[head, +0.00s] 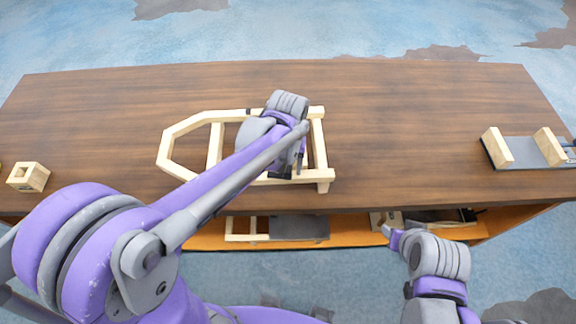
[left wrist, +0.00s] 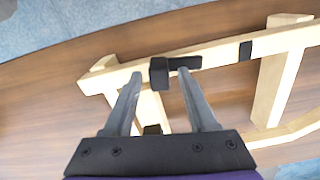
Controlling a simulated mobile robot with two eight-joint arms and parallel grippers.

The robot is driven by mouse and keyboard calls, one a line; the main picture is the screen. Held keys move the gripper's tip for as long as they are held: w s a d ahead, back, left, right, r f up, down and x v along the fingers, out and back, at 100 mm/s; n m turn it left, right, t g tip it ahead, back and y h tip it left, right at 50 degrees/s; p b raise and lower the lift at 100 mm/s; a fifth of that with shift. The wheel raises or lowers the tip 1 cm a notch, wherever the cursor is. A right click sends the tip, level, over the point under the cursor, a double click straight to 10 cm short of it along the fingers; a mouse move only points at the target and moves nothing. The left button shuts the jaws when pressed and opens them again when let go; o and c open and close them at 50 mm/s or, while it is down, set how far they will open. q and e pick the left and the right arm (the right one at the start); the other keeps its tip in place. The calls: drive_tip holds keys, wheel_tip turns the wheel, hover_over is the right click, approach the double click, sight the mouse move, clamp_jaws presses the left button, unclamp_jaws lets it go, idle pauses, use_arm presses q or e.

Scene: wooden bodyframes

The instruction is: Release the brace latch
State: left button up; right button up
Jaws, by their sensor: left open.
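A light wooden bodyframe (head: 319,145) lies on the brown table, with a pointed left end and cross bars. My left gripper (head: 290,168) is over its right part, and my arm hides part of the frame. In the left wrist view, a rail of the frame (left wrist: 222,53) crosses in front of my open left fingers (left wrist: 157,84). A black latch (left wrist: 159,73) with a short black bar sits on this rail, between the fingertips in the picture. I cannot tell whether a finger touches it.
A small wooden block (head: 29,177) stands at the table's left. A grey board with wooden blocks (head: 515,151) is at the right. A shelf (head: 345,237) under the front edge holds more wooden parts. The table (head: 420,130) between frame and board is clear.

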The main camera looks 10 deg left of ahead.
sight(288, 170)
use_arm(q)
clamp_jaws()
drive_tip(key=shift+s+d+f+m+b, duration=0.15)
drive_tip(key=shift+s+m+b, duration=0.25)
drive_tip(key=shift+m, duration=0.4)
drive_tip(key=shift+s+m, duration=0.15)
drive_tip(key=shift+m, duration=0.15)
unclamp_jaws()
wheel_tip(288, 170, up, 11)
drive_tip(key=shift+p, duration=0.4)
